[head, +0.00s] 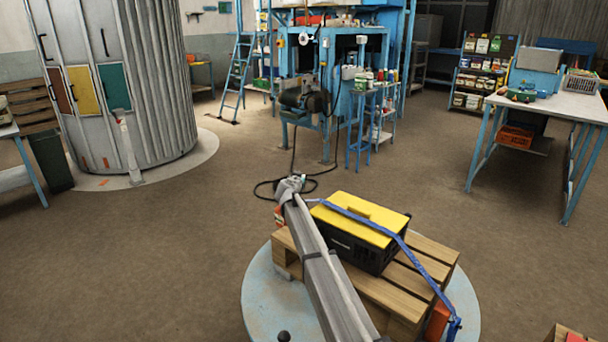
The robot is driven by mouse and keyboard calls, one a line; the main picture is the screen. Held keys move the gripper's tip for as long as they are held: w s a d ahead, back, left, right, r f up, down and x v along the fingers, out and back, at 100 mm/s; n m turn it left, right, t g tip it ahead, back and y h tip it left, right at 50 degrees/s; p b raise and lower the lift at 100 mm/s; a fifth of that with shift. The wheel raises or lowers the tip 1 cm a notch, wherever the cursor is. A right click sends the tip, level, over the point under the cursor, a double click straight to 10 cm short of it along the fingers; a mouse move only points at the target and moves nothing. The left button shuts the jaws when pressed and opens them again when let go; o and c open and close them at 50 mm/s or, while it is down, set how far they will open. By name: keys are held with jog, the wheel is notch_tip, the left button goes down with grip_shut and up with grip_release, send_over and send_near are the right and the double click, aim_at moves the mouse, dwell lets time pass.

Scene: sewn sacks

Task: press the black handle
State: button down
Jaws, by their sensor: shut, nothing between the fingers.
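A small black round knob (284,336) shows at the bottom edge, over the left front of the pale blue round platform (262,300). It is the most handle-like black part in view, but I cannot tell for certain that it is the black handle. A long grey arm, which appears to be mine, reaches up from the bottom edge across the platform. My gripper (291,184) is at its far end, shut and empty, small in the picture. It is well beyond the knob and apart from it.
A wooden pallet (430,262) on the platform carries a black toolbox with a yellow lid (360,215). A blue strap (408,252) runs over it. A dark cable lies on the floor behind. A workbench (570,105) stands at right, a silo (150,80) at left. Open floor surrounds the platform.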

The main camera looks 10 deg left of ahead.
jog(key=s+r+p, duration=0.2)
jog(key=s+r, duration=0.1)
jog(key=s, duration=0.2)
jog(key=shift+s, duration=0.4)
jog(key=shift+f, duration=0.15)
dwell(0.6)
jog(key=s+a+f+n+t+y+b, duration=0.1)
jog(key=s+a+f+n+b, duration=0.2)
jog(key=n, duration=0.7)
jog(key=s+a+f+n+t+y+b, duration=0.1)
jog(key=s+a+f+n+b, duration=0.2)
jog(key=n+b, duration=0.4)
jog(key=n, duration=0.4)
jog(key=shift+f+y, duration=0.2)
jog(key=shift+y, duration=0.2)
